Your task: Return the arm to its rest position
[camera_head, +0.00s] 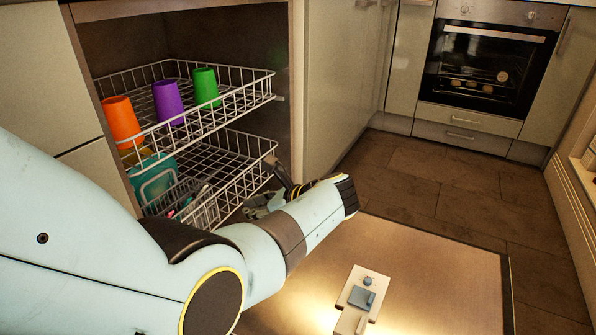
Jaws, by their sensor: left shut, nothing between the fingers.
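My left arm (150,260) comes in from the left and reaches across the lower middle of the head view, with its wrist in front of the lower dishwasher rack. My left gripper (270,202) is partly hidden behind the wrist, near the front right corner of the lower rack (245,160). It is shut and empty. My right gripper is not in view.
The upper rack (240,88) holds an orange cup (121,120), a purple cup (167,102) and a green cup (205,87). A teal item (152,178) sits in the lower rack. An oven (488,62) stands at the back right. The tiled floor (440,190) ahead is clear.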

